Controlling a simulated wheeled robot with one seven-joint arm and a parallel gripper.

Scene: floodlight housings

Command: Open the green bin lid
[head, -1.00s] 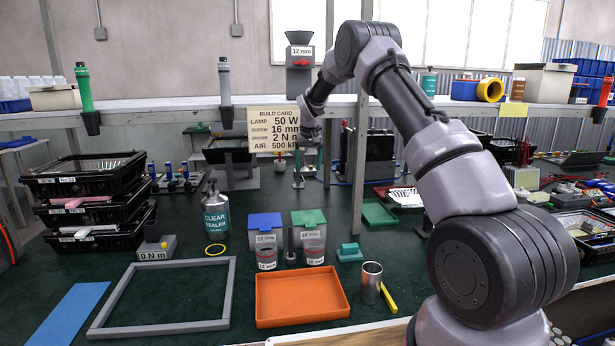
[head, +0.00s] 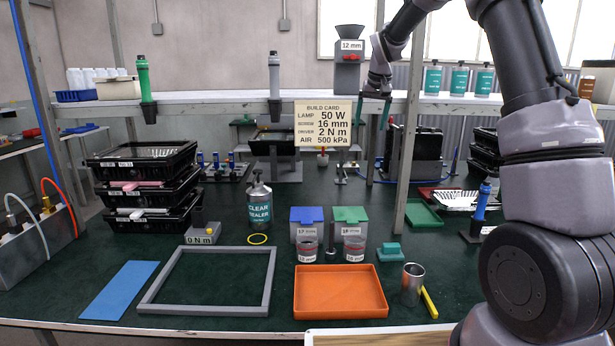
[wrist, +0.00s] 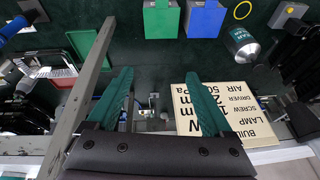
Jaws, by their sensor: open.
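The green bin lid (head: 350,214) is shut on a small grey bin (head: 354,229) on the green workbench, right of a bin with a blue lid (head: 306,215). In the wrist view the green lid (wrist: 161,4) shows at the top edge, with the blue lid (wrist: 208,5) to its right. My gripper (head: 378,112) is high above the bench, behind and above the bins, near the shelf. In the wrist view its green fingers (wrist: 160,105) are wide apart with nothing between them. It is well clear of the lid.
The build card (head: 323,128) hangs close beside my gripper, and a grey post (head: 407,150) stands on its other side. A clear jar (head: 354,248) stands right before the green-lidded bin. An orange tray (head: 340,293) and a metal cup (head: 412,284) are nearer the front.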

